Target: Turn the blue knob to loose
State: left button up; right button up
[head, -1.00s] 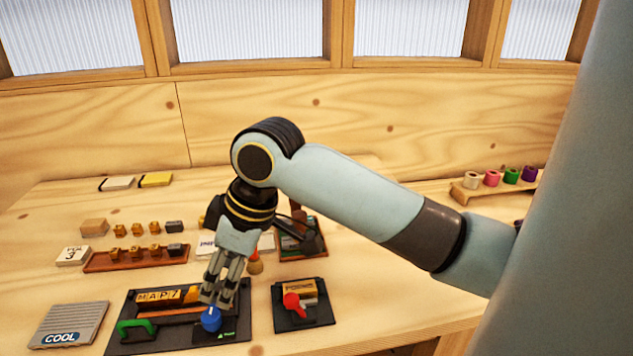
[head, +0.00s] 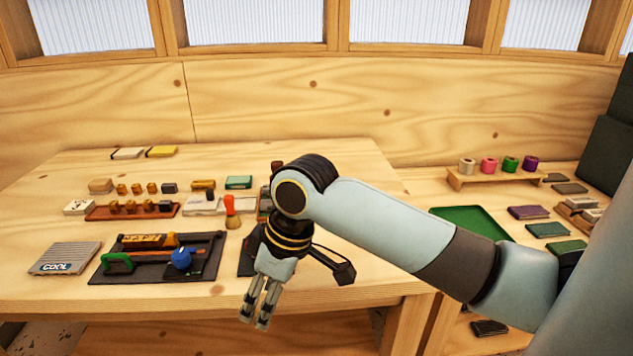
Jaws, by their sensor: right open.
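The blue knob (head: 181,258) sits on the right part of a dark press tray (head: 210,262) on the wooden table, in the head view. The tray also carries a green handle (head: 117,262) and a block with raised letters (head: 146,240). My right gripper (head: 256,318) is open and empty, to the right of the knob and nearer the table's front edge, clear of it. Its fingers point down. The knob is in plain view, but its marking is too small to read. My left gripper is not in view.
My right arm partly hides another dark tray (head: 246,262). A green tray (head: 475,222) and a rack of coloured rolls (head: 495,173) are at the right.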

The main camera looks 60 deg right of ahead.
jog(key=s+d+f+m+b, duration=0.1)
jog(key=s+f+b, duration=0.2)
jog(key=f, duration=0.8)
jog(key=s+f+m+g+b, duration=0.1)
jog(key=s+f+b, duration=0.2)
jog(key=f, duration=0.8)
jog(key=shift+s+d+g+h+b, duration=0.2)
jog(key=shift+d+g+h+b, duration=0.15)
jog(key=shift+b, duration=0.35)
jog(key=shift+w, duration=0.15)
